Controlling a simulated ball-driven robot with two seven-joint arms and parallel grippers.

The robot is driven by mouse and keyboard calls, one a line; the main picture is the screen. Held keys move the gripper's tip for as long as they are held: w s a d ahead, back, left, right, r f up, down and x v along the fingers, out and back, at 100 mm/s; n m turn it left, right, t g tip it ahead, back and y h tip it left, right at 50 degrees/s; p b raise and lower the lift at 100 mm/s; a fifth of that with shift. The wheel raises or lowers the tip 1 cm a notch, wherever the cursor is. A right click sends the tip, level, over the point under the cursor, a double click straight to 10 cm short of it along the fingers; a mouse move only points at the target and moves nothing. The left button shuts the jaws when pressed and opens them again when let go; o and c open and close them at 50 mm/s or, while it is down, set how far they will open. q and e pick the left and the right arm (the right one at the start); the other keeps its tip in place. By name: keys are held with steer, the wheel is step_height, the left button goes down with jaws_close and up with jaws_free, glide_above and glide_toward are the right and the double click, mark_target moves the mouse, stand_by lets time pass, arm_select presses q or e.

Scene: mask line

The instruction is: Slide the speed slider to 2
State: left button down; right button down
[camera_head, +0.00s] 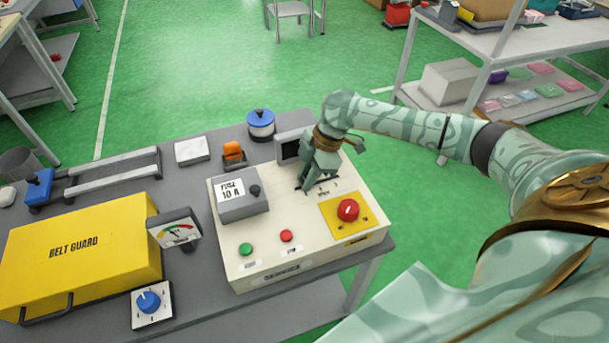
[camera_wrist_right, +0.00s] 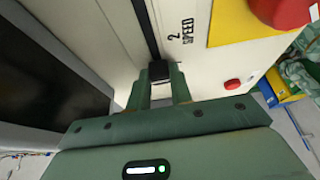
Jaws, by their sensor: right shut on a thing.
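The cream control panel (camera_head: 262,268) stands on the grey table. The speed slider has a dark slot (camera_wrist_right: 146,30) and a black knob (camera_wrist_right: 158,70), both clear in the right wrist view. My right gripper (camera_head: 304,186) reaches down onto the panel and hides most of the slider in the head view. In the wrist view its fingers (camera_wrist_right: 160,82) are shut on the knob, one on each side. The printed "2" (camera_wrist_right: 174,37) and the "SPEED" label (camera_wrist_right: 187,31) lie beside the slot, a little farther up the picture than the knob. My left gripper is not in view.
On the panel are a red knob (camera_head: 348,209) on a yellow plate, a fuse box (camera_head: 240,207), a green button (camera_head: 246,249), a red button (camera_head: 286,236) and a dark display (camera_head: 289,149) close to my gripper. A yellow belt guard (camera_head: 80,250) lies to the left.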

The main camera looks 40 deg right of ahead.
mark_target(320, 181)
steer(key=d, duration=0.1)
steer(key=d+p, duration=0.1)
steer(key=d, duration=0.1)
steer(key=shift+s+d+r, duration=0.1)
steer(key=shift+s+d, duration=0.1)
steer(key=shift+s, duration=0.2)
steer(key=c, duration=1.2)
jaws_free()
steer(key=shift+c, duration=0.2)
steer(key=p+v, duration=0.3)
steer(key=v, duration=1.3)
steer(key=shift+p, duration=0.35)
